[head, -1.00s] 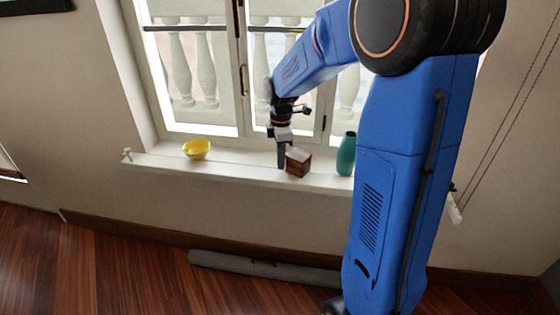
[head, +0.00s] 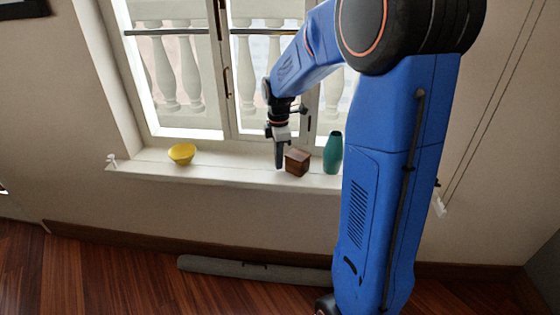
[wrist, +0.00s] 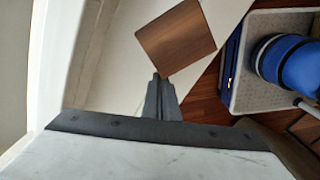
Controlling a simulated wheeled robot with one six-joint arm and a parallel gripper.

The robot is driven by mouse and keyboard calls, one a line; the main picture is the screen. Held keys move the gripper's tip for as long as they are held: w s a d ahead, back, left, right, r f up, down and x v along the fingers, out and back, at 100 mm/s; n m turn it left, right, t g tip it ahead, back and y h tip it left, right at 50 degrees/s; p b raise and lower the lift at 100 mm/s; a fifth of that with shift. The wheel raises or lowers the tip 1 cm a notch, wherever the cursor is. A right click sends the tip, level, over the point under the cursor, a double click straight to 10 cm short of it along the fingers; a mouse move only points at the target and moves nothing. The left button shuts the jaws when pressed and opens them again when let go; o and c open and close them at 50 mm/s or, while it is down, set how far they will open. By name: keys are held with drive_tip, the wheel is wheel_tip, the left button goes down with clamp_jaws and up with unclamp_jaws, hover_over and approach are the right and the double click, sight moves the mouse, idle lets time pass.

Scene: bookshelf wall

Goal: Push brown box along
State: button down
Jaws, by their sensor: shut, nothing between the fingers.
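The brown box (head: 297,162) stands on the white window sill, between the yellow bowl and the teal vase. My gripper (head: 279,165) points down at the sill, just left of the box, with its fingers shut and empty. In the wrist view the box's wooden top (wrist: 176,38) lies just beyond the shut fingertips (wrist: 160,80). The fingertips look very close to the box's near edge; I cannot tell whether they touch it.
A yellow bowl (head: 181,153) sits on the sill (head: 230,171) to the left. A teal vase (head: 333,152) stands to the right of the box, with a small gap between. The window (head: 180,80) is behind. A grey roll (head: 250,268) lies on the floor below.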

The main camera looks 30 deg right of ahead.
drive_tip(key=a, duration=0.2)
drive_tip(key=w+a+r, duration=0.1)
drive_tip(key=shift+a+r, duration=0.1)
drive_tip(key=shift+a, duration=0.05)
wheel_tip(320, 180, up, 9)
drive_tip(key=shift+s, duration=0.2)
drive_tip(key=s+a+m+t, duration=0.2)
drive_tip(key=s+m, duration=0.5)
drive_tip(key=s, duration=0.8)
drive_tip(key=s+a+f+m+t, duration=0.1)
drive_tip(key=s+a+m+t, duration=0.1)
drive_tip(key=s+m, duration=0.6)
drive_tip(key=s+a, duration=0.1)
drive_tip(key=s, duration=0.6)
drive_tip(key=shift+a+f+t, duration=0.2)
drive_tip(key=shift+a+t, duration=0.2)
